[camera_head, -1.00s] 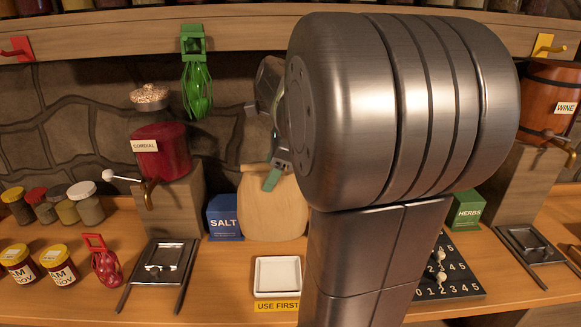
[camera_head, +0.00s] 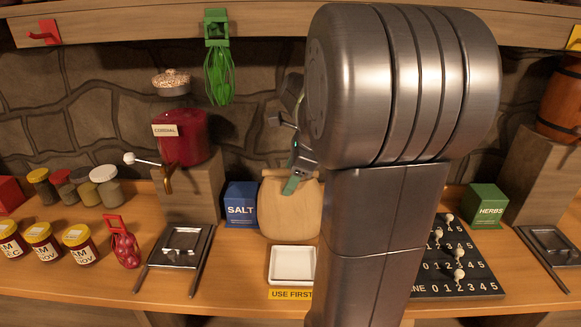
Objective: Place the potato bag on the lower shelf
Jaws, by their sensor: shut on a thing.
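The potato bag (camera_head: 288,212) is a plain tan sack, standing upright behind a small white tray and beside the blue SALT box. My gripper (camera_head: 292,181) is at the bag's top edge, shut on it. One finger with a green tip shows against the bag, and my arm hides the rest of the gripper. My arm also covers the bag's right edge. The bag's lower edge shows over the wooden shelf (camera_head: 235,270), but I cannot tell whether it touches the wood. Another wooden shelf (camera_head: 130,30) runs above.
The SALT box (camera_head: 241,205) is close to the bag's left side. The white tray (camera_head: 292,264) has a yellow USE FIRST label. A red cordial container (camera_head: 181,140), several jars (camera_head: 80,243) and a green HERBS box (camera_head: 486,206) stand around.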

